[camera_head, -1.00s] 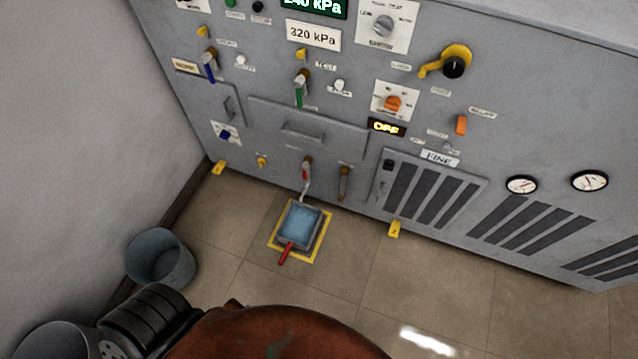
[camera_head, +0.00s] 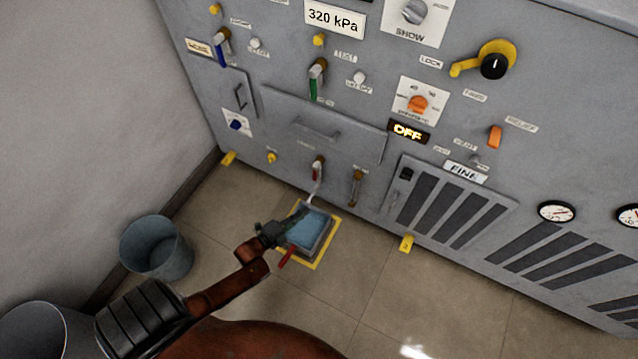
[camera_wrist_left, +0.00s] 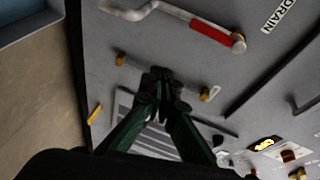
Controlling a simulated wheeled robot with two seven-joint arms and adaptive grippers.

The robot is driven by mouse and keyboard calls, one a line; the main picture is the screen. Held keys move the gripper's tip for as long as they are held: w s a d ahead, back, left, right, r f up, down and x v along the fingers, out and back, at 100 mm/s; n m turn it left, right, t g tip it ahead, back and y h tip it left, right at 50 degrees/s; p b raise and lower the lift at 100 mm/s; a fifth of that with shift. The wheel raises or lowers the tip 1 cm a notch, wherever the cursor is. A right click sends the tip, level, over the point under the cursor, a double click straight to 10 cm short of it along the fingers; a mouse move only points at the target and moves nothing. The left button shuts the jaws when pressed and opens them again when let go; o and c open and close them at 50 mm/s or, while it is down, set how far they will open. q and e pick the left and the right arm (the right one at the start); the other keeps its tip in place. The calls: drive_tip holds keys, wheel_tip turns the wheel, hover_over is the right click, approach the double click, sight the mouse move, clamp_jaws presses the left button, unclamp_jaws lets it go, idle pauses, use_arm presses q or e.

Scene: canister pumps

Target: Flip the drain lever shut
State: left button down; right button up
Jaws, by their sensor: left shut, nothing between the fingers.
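The drain lever (camera_head: 318,170) has a red handle and sits low on the grey panel, above a bent spout. In the left wrist view the red lever (camera_wrist_left: 211,32) shows beside the "DRAIN" label (camera_wrist_left: 278,14) and lies roughly in line with the pale spout pipe (camera_wrist_left: 150,9). My left gripper (camera_head: 302,216) is over the floor tray, below and apart from the lever. In the left wrist view its green fingers (camera_wrist_left: 158,82) are shut and empty, with the lever beyond them toward the upper right. My right gripper is not in view.
A tray of bluish water (camera_head: 312,238) with a red handle stands on a yellow-edged floor square under the spout. A grey bucket (camera_head: 155,248) stands left. Floor at right is clear.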

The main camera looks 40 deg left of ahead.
sight(316, 171)
use_arm(q)
drive_tip(key=shift+m+t, duration=0.8)
drive_tip(key=shift+m, duration=0.1)
drive_tip(key=w+r, duration=0.1)
drive_tip(key=w+a+r, duration=0.1)
drive_tip(key=r, duration=0.1)
drive_tip(key=shift+w+r, duration=0.15)
drive_tip(key=shift+r, duration=0.05)
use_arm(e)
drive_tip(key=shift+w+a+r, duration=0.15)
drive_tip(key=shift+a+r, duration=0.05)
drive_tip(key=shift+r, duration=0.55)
use_arm(q)
drive_tip(key=shift+w, duration=0.1)
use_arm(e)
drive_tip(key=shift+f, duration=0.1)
